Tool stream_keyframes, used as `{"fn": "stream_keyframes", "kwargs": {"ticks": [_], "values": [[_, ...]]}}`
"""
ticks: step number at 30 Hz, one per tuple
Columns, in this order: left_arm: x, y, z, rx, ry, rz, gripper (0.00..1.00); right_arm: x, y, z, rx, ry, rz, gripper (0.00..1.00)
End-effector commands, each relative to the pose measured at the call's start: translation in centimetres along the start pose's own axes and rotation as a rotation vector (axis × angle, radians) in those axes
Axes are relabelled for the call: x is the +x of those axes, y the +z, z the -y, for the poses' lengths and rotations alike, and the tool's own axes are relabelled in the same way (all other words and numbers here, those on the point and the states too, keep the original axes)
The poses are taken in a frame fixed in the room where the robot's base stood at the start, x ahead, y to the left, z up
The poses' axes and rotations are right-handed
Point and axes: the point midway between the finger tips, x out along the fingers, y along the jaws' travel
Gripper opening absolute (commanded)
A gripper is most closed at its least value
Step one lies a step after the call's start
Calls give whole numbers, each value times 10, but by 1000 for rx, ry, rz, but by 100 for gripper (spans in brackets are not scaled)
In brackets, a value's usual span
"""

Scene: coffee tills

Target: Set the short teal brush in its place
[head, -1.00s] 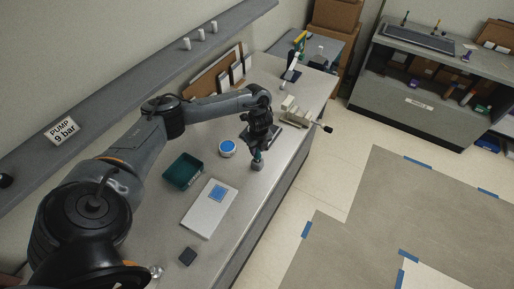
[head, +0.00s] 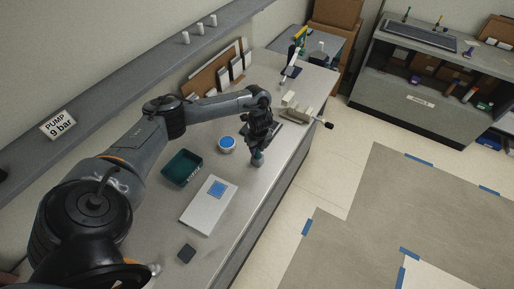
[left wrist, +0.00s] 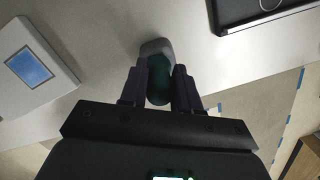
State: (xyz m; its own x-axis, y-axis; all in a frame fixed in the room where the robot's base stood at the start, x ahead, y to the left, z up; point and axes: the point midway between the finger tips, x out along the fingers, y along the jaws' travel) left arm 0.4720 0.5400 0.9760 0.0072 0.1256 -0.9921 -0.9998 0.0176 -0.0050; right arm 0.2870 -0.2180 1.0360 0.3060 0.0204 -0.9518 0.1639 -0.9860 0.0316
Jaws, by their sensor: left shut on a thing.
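My left gripper (head: 258,153) is over the grey counter (head: 228,168), fingers pointing down. It is shut on the short teal brush (left wrist: 158,92), which shows between the fingers (left wrist: 160,85) in the left wrist view. A rounded grey part (left wrist: 155,47) shows at the brush's far end; I cannot tell whether it belongs to the brush or is a separate holder. In the head view the brush (head: 257,161) shows small under the fingers, near the counter surface. My right gripper is not in view.
A teal bin (head: 182,168), a white round pot with a blue top (head: 227,144) and a white box with a blue square (head: 200,213) stand left of the gripper. A small dark block (head: 187,254) lies nearer. The counter's right edge is close.

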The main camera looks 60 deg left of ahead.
Motion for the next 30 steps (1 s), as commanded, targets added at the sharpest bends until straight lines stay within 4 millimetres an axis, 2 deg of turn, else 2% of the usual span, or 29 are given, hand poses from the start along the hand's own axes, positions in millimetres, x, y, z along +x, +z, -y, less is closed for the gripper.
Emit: {"fn": "stream_keyframes", "kwargs": {"ticks": [14, 15, 19, 20, 30], "values": [[3, 0, 0, 0, 1, 0, 1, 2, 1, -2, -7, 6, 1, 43], [3, 0, 0, 0, 1, 0, 37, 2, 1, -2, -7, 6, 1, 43], [3, 0, 0, 0, 1, 0, 57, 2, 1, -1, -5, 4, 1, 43], [3, 0, 0, 0, 1, 0, 61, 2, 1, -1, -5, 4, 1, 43], [1, 0, 0, 0, 0, 0, 61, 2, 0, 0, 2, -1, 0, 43]]}}
